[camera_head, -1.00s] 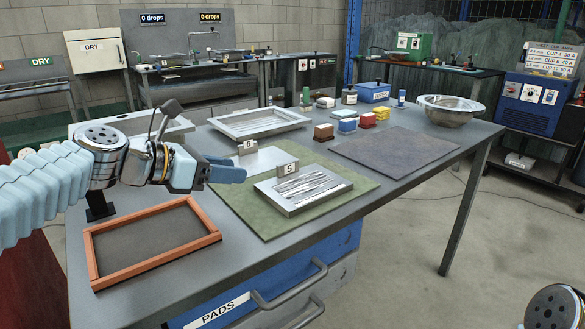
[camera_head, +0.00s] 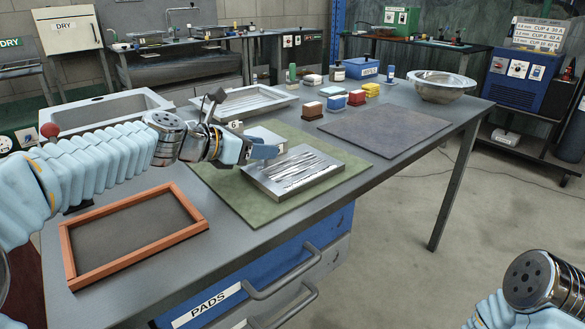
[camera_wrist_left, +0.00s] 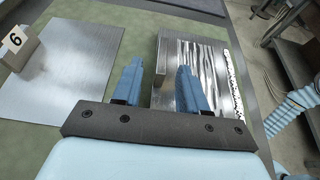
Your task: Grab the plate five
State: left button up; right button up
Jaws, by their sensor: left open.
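Plate five (camera_head: 325,170) is a grey metal plate with pale wavy streaks, on the green mat (camera_head: 240,206). Its number tag, seen earlier, is hidden behind my left gripper (camera_head: 265,152) in the head view. My left gripper is open above the plate's left edge. The streaked plate (camera_wrist_left: 212,72) lies right of that edge, partly under the right finger. My right gripper is outside both views; only part of that arm shows.
Plate six (camera_wrist_left: 62,70), plain grey with a tag (camera_wrist_left: 14,42), lies left of plate five. An orange-framed tray (camera_head: 135,230) is at the front left. A dark mat (camera_head: 385,132), small coloured blocks (camera_head: 335,102) and a metal bowl (camera_head: 445,84) lie to the right and behind.

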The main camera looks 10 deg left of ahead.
pick_arm(q)
jog(key=shift+x, duration=0.8)
jog(key=shift+s, duration=0.1)
grip_shut()
jog(key=shift+r, duration=0.1)
